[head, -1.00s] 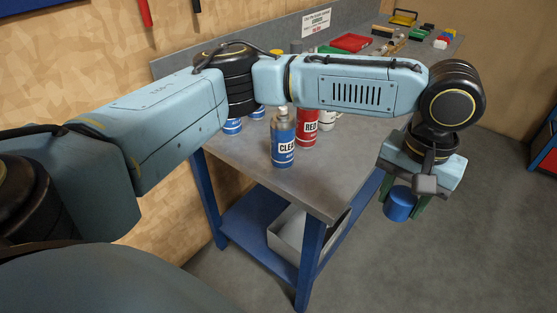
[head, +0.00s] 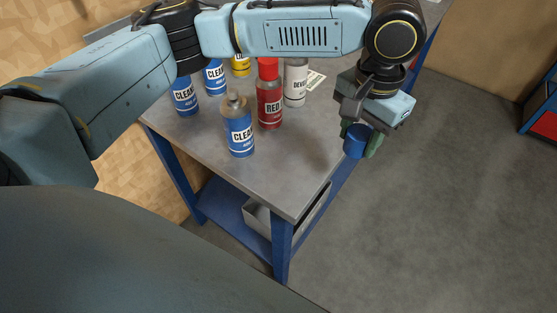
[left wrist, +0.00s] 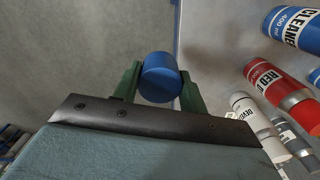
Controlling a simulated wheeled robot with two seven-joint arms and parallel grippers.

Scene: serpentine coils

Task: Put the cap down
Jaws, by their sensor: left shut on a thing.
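The blue cap (head: 355,142) is held between the green fingers of my left gripper (head: 359,139), which is shut on it. In the head view the cap is at the right edge of the workbench, above the edge or just outside it; I cannot tell which. The cap also shows in the left wrist view (left wrist: 160,77) between both fingers (left wrist: 158,85). An uncapped blue cleaner can (head: 239,130) stands upright near the front of the bench, left of the gripper. My right gripper is not in view.
A red can (head: 269,98) and a white can (head: 295,82) stand behind the uncapped can. More blue cans (head: 184,97) and a yellow one (head: 240,65) stand farther left. The bench top (head: 290,165) is bare at the front right. A grey bin (head: 257,217) sits on the lower shelf.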

